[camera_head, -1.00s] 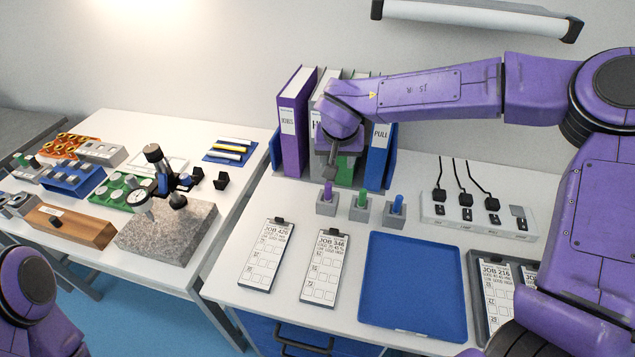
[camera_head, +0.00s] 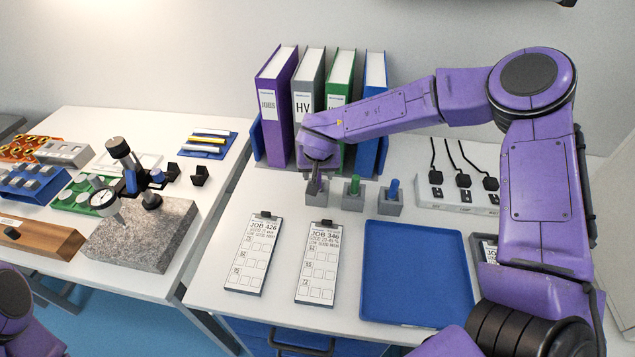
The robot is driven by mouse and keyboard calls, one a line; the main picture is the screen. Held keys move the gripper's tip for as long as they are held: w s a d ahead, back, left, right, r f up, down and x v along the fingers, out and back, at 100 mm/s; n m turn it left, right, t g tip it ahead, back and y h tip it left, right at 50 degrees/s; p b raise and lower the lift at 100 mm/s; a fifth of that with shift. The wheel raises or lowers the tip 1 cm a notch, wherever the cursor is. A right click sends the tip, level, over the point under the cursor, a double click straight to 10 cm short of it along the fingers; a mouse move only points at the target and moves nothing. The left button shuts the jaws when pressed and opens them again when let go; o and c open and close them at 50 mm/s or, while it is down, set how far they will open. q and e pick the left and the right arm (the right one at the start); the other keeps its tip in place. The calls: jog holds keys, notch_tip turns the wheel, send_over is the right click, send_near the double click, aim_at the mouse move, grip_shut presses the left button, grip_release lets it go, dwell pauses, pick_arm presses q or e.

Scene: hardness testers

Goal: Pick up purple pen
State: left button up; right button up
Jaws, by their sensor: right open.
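The purple pen (camera_head: 319,188) stands upright in a small grey holder block (camera_head: 318,199) on the right-hand table. My right gripper (camera_head: 316,176) is right over it, pointing down, with its fingers at the pen's upper part. The pen's top is mostly hidden by the gripper and wrist. The jaws are open, and I cannot see whether they touch the pen. My left gripper is not in view; only part of my left arm shows at the lower left.
A green pen (camera_head: 354,186) and a blue pen (camera_head: 393,188) stand in grey blocks just to the right. Binders (camera_head: 277,105) stand behind. A blue tray (camera_head: 417,270), two clipboards (camera_head: 255,256) and a power strip (camera_head: 458,198) lie around. A granite stand (camera_head: 145,238) is on the left table.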

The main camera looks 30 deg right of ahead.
jog(key=shift+x, duration=0.85)
jog(key=shift+r, duration=0.15)
grip_shut()
jog(key=shift+w+r, duration=0.1)
jog(key=shift+r, duration=0.4)
jog(key=r, duration=0.2)
jog(key=shift+s+r, duration=0.2)
jog(key=shift+r, duration=0.2)
jog(key=s+a+r, duration=0.1)
jog(key=s+r, duration=0.3)
jog(key=s, duration=0.3)
jog(key=s+r+b, duration=0.1)
jog(key=s+r, duration=0.4)
jog(key=s, duration=0.1)
jog(key=shift+s+a, duration=0.35)
jog(key=shift+a, duration=0.05)
jog(key=shift+r, duration=0.15)
